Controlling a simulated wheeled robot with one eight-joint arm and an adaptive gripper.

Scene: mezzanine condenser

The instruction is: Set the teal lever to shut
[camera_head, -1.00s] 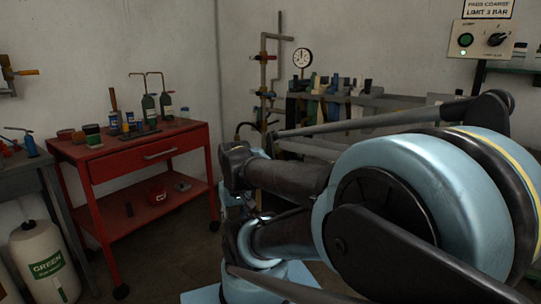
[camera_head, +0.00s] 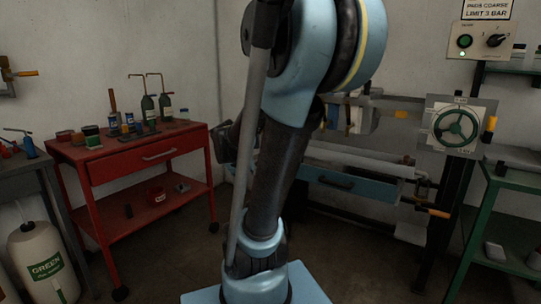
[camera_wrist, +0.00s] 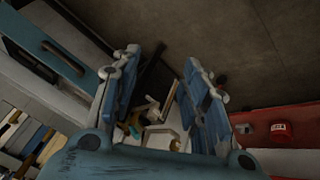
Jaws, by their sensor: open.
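I cannot make out a teal lever for certain in either view. In the wrist view, a small teal and orange shape (camera_wrist: 134,130) shows beyond my gripper, too small to name. My gripper (camera_wrist: 160,58) is open, with two blue-padded fingers apart and nothing held between them. It points towards the floor and lower furniture.
A green handwheel (camera_head: 455,125) sits on a pale panel at right, with an orange handle (camera_head: 439,212) lower down. A red trolley (camera_head: 150,155) with bottles stands left. A green-framed shelf (camera_head: 515,180) stands right. A blue drawer (camera_head: 350,187) is behind my arm. Floor between is partly clear.

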